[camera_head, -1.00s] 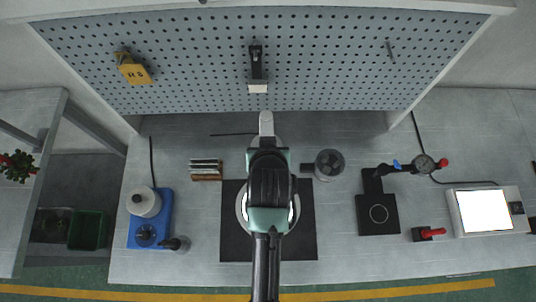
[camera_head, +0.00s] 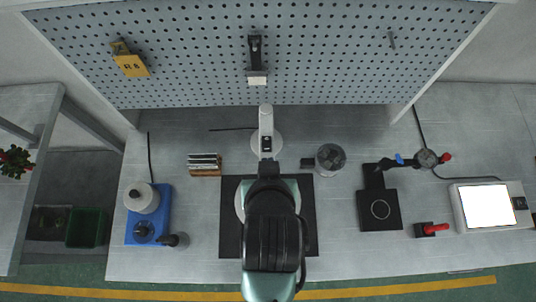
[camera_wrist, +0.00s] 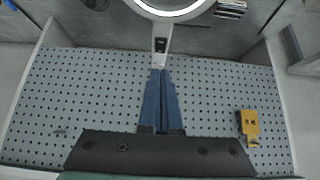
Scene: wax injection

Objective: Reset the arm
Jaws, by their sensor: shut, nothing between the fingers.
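My gripper shows in the wrist view (camera_wrist: 162,100), with its two blue fingers together and nothing between them. In the head view my arm reaches up from the bottom middle over the black mat (camera_head: 228,235); its dark and green links hide much of the mat. The fingers cannot be made out in the head view. In the wrist view the fingers point toward the white lamp stand (camera_wrist: 161,42), whose ring shows at the top. The stand also shows in the head view (camera_head: 266,125), just beyond my arm.
A blue device with a white pot (camera_head: 142,198) stands left. A card rack (camera_head: 205,165), a grey cup (camera_head: 330,160), a black press (camera_head: 380,210) and a bright-screened unit (camera_head: 487,207) are on the bench. A pegboard (camera_head: 330,60) rises behind, with a yellow tool (camera_head: 131,65).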

